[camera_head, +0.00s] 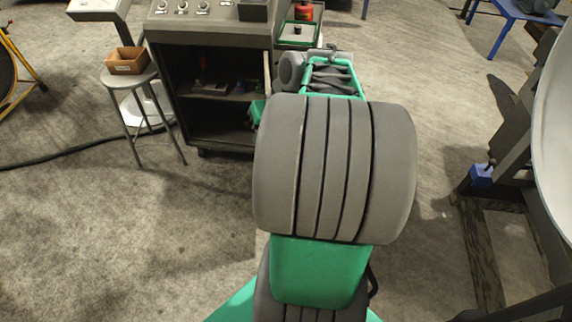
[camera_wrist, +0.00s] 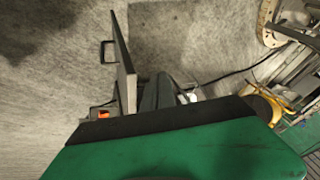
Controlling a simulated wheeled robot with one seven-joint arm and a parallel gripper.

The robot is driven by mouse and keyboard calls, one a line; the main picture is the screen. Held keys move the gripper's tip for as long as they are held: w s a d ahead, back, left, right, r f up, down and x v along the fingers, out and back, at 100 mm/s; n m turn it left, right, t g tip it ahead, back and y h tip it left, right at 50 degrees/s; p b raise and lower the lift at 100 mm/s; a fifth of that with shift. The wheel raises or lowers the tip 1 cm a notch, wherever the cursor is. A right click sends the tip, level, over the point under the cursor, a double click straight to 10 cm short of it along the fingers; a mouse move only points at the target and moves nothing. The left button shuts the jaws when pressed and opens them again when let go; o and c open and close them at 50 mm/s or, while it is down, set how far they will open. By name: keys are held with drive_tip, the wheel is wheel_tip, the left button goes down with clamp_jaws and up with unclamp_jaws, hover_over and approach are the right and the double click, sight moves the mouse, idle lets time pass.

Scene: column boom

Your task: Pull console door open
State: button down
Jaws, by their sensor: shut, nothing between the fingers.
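The console (camera_head: 215,85) is a dark cabinet with a sloped panel of knobs on top, at the upper middle of the head view. Its front is open, and shelves with small items show inside. The console door (camera_wrist: 124,62) stands swung out, seen nearly edge-on in the wrist view, with a bar handle (camera_wrist: 103,52) on its left face. My gripper (camera_wrist: 160,82) is shut and empty, just right of the door on the side away from the handle. I cannot tell whether it touches the door. In the head view my arm hides most of the gripper.
A stool (camera_head: 130,78) with a brown box (camera_head: 127,60) stands left of the console. A black cable (camera_head: 70,158) lies on the floor. A green tray (camera_head: 298,32) is behind my arm. A blue-clamped stand (camera_head: 482,176) is at right. Floor at lower left is clear.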

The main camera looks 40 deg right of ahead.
drive_tip(key=s+d+f+m+t+b, duration=0.1)
drive_tip(key=s+d+f+b, duration=0.15)
drive_tip(key=d, duration=0.45)
drive_tip(key=s+d+f+m+t+b, duration=0.1)
drive_tip(key=s+d+f, duration=0.3)
drive_tip(key=d, duration=0.3)
drive_tip(key=w+a+f+b, duration=0.1)
drive_tip(key=w+f, duration=0.1)
drive_tip(key=w+a+f+b, duration=0.1)
drive_tip(key=w+f, duration=0.2)
drive_tip(key=w+a+f+b, duration=0.1)
drive_tip(key=w+a+f, duration=0.1)
drive_tip(key=shift+w+a+f, duration=0.1)
drive_tip(key=shift+w+f, duration=0.15)
drive_tip(key=shift+w+a, duration=0.3)
drive_tip(key=shift+a, duration=0.05)
